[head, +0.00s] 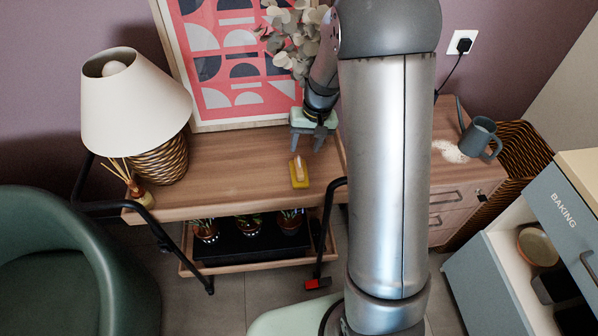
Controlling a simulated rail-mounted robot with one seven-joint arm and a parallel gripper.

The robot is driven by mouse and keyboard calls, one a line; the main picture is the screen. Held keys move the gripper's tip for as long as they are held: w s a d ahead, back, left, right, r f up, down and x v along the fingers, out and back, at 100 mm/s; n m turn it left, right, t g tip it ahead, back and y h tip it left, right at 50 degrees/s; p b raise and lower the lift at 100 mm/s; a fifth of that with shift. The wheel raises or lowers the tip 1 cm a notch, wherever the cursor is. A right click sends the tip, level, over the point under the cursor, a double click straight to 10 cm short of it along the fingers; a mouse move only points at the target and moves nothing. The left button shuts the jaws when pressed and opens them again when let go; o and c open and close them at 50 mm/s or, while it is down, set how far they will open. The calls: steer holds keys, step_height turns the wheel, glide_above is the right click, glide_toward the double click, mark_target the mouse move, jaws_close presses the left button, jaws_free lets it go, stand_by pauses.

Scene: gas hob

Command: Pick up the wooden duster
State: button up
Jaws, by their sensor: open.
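A small block with a yellow base and a light wooden top piece, which looks like the wooden duster (299,172), lies on the wooden top of the trolley in the head view. My gripper (306,145) is open and points down, just behind the duster in the picture. Its two fingers are apart with nothing seen between them. The gripper appears clear of the duster. My arm hides part of the area to the right.
A lamp (135,105) and a reed diffuser (138,190) stand at the left of the trolley top (225,165). A framed print (225,60) and leafy branches (290,30) are behind. A grey jug (480,137) and white spill (449,151) are right. The trolley top's middle is clear.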

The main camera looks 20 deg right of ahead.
mark_target(299, 167)
steer(key=f, duration=0.3)
steer(key=a+f, duration=0.1)
steer(key=f, duration=0.3)
steer(key=shift+w+a+f, duration=0.1)
steer(key=shift+a, duration=0.1)
jaws_close()
